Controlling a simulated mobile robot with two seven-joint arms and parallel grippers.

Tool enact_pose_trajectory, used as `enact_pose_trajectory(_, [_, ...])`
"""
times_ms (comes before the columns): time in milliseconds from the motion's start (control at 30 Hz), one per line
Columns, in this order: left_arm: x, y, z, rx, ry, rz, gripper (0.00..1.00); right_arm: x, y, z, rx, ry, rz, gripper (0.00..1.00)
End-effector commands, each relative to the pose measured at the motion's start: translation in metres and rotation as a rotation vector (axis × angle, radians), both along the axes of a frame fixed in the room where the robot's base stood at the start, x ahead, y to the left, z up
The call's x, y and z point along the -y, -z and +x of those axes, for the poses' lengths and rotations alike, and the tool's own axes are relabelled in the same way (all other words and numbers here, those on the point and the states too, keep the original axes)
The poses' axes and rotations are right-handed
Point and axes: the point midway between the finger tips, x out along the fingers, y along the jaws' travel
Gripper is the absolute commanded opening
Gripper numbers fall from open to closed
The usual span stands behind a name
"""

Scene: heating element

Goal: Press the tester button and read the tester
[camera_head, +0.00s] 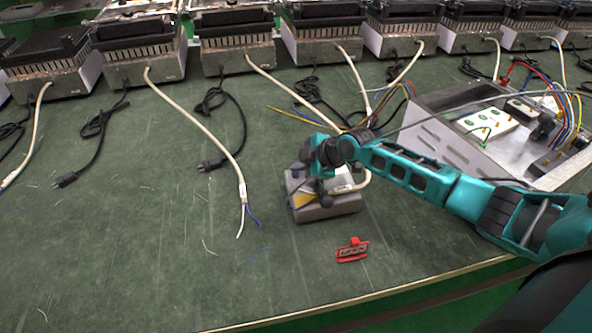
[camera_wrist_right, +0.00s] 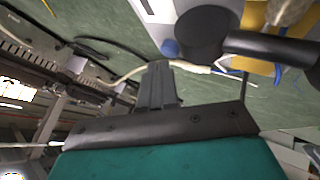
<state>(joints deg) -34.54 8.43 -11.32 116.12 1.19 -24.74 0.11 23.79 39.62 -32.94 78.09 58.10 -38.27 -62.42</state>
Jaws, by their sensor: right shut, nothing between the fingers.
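My right gripper (camera_head: 322,180) is shut and empty. In the head view it is over a small grey box (camera_head: 325,211) with a yellow patch and a dark knob, and it hides part of the box's top. In the right wrist view the shut fingers (camera_wrist_right: 157,88) point toward a black knob and handle (camera_wrist_right: 205,35), a blue round part (camera_wrist_right: 170,48) and a yellow plate (camera_wrist_right: 252,42). I cannot tell whether the fingers touch anything. A metal box (camera_head: 437,140) with white panels and coloured wires stands at the right. No tester reading is legible. My left gripper is out of view.
Several heater units (camera_head: 140,52) line the back of the green table (camera_head: 150,235), their cables trailing forward. A red clamp-like piece (camera_head: 352,250) lies in front of the grey box. The front left of the table is mostly clear.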

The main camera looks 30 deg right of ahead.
Motion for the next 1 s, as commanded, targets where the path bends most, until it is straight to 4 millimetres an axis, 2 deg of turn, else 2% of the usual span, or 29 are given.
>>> enact_pose_trajectory(100, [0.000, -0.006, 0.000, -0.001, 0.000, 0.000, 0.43, 0.000, -0.008, 0.000, 0.000, -0.001, -0.001, 0.00])
enact_pose_trajectory(533, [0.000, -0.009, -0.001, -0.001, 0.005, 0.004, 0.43, 0.000, -0.013, 0.000, 0.002, 0.000, 0.000, 0.00])
enact_pose_trajectory(1000, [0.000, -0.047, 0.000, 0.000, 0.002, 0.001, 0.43, 0.000, -0.057, 0.000, 0.002, -0.001, 0.000, 0.00])
